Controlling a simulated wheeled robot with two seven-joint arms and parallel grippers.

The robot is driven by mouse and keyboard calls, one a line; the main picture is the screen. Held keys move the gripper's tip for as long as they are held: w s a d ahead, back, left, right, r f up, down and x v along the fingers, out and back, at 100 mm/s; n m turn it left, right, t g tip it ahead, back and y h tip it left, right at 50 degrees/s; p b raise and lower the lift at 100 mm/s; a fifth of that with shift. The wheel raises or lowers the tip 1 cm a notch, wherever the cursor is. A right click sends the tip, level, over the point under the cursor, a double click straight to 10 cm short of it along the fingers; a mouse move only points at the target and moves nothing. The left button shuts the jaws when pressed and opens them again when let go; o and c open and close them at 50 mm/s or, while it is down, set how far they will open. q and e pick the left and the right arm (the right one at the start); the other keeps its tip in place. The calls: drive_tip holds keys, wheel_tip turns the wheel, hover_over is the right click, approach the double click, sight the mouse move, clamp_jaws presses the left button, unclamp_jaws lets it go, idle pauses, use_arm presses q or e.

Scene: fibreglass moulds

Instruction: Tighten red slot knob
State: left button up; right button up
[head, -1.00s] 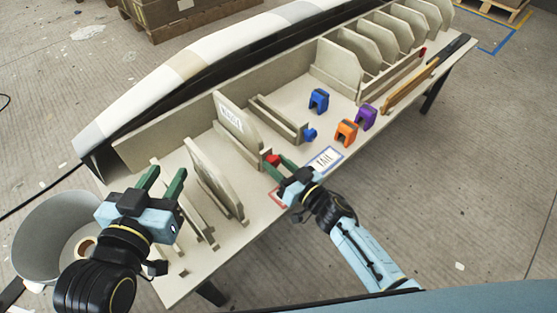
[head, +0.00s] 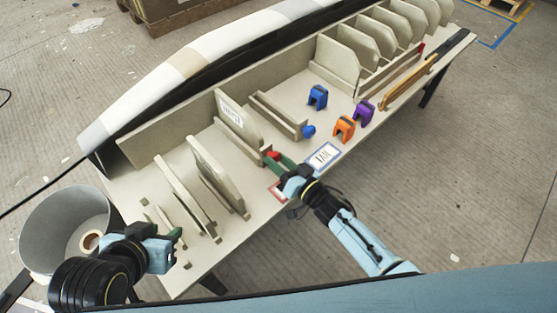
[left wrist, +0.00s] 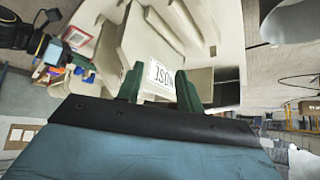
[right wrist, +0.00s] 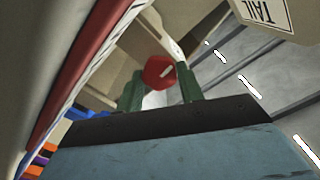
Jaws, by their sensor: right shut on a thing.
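My right gripper (head: 278,160) is shut on the red knob. In the right wrist view the knob (right wrist: 158,70) shows between the green fingertips (right wrist: 160,82), with a short white mark on its face. My left gripper (head: 177,238) is at the table's near left end, empty. In the left wrist view its green fingers (left wrist: 158,82) stand apart, with the nose-labelled panel beyond them.
A blue knob (head: 308,131) sits on the neighbouring slot. Blue (head: 318,97), orange (head: 344,128) and purple (head: 364,112) blocks stand on the table. A grey bin (head: 45,222) stands at left. Upright panels (head: 215,172) stand close to my left gripper.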

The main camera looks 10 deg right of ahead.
sight(277, 160)
drive_tip(key=shift+f, duration=0.1)
drive_tip(key=o, duration=1)
drive_tip(key=p+v, duration=0.2)
drive_tip(key=v, duration=0.3)
drive_tip(key=shift+s+d, duration=0.1)
use_arm(q)
drive_tip(key=s+a+f+g, duration=0.1)
drive_tip(key=f, duration=0.2)
drive_tip(key=s+a+f+g+y+p, duration=0.1)
drive_tip(key=s+a+f+g, duration=0.1)
drive_tip(key=f, duration=0.1)
drive_tip(key=s+a+f+g+p, duration=0.1)
drive_tip(key=s+f, duration=0.1)
drive_tip(key=f, duration=0.1)
drive_tip(key=shift+a+f+y, duration=0.2)
drive_tip(key=shift+f+y, duration=0.05)
drive_tip(key=shift+y, duration=0.05)
use_arm(e)
drive_tip(key=v, duration=0.8)
drive_tip(key=shift+d, duration=0.1)
